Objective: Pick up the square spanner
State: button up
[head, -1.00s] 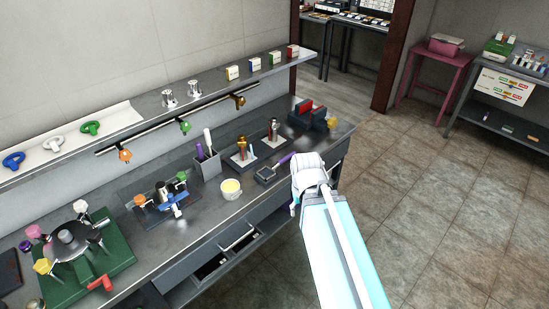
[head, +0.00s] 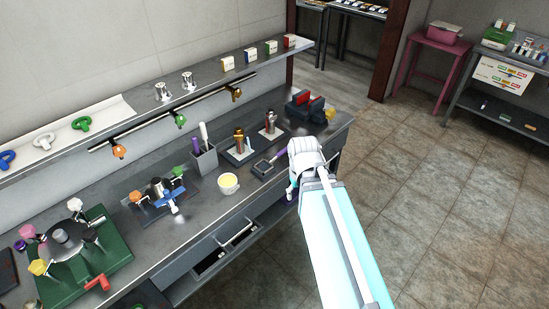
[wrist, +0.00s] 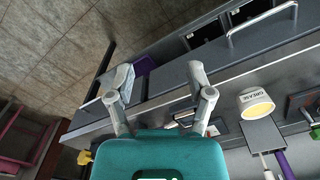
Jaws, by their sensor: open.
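The square spanner seems to be the tool with a dark square head (head: 263,168) and a purple handle lying on the bench near its front edge. Its handle points toward my gripper (head: 293,180), which hangs by the bench's front edge, just right of the tool. In the wrist view my gripper (wrist: 160,78) has its two fingers wide apart with nothing held between them. A purple patch (wrist: 146,66) shows beside the left finger there; I cannot tell if it is the handle. The square head is not clearly seen in the wrist view.
A yellow-filled grease cup (head: 228,184) stands left of the spanner; it also shows in the wrist view (wrist: 257,104). A grey tool holder (head: 204,160) and small fittings stand behind. A red-jawed vise (head: 303,106) is at the bench's right end.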

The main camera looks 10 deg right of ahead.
jog(key=w+r+n+p, duration=0.3)
jog(key=w+n, duration=0.9)
jog(key=w+r+n+t+y+p, duration=0.1)
jog(key=w+r+n+p, duration=0.2)
jog(key=w+n, duration=0.9)
jog(key=shift+w+d+r+t, duration=0.3)
jog(key=shift+w+d, duration=0.1)
jog(key=shift+w, duration=0.1)
jog(key=shift+f, duration=0.15)
jog(key=b, duration=0.9)
send_over(281, 152)
jog(key=f, duration=0.8)
jog(key=shift+s+d+f, duration=0.15)
jog(key=shift+s+d, duration=0.15)
jog(key=shift+s, duration=0.05)
jog(key=shift+w+a+f+b, duration=0.1)
jog(key=shift+w+f+b, duration=0.05)
jog(key=shift+f+b, duration=0.7)
jog(key=shift+w+a+f+b, duration=0.1)
jog(key=shift+a+f+b, duration=0.05)
jog(key=shift+f+b, duration=0.65)
jog(key=shift+w+a+f+b, duration=0.1)
jog(key=shift+w+f+b, duration=0.05)
jog(key=shift+f+b, duration=0.65)
jog(key=shift+c, duration=0.2)
grip_shut()
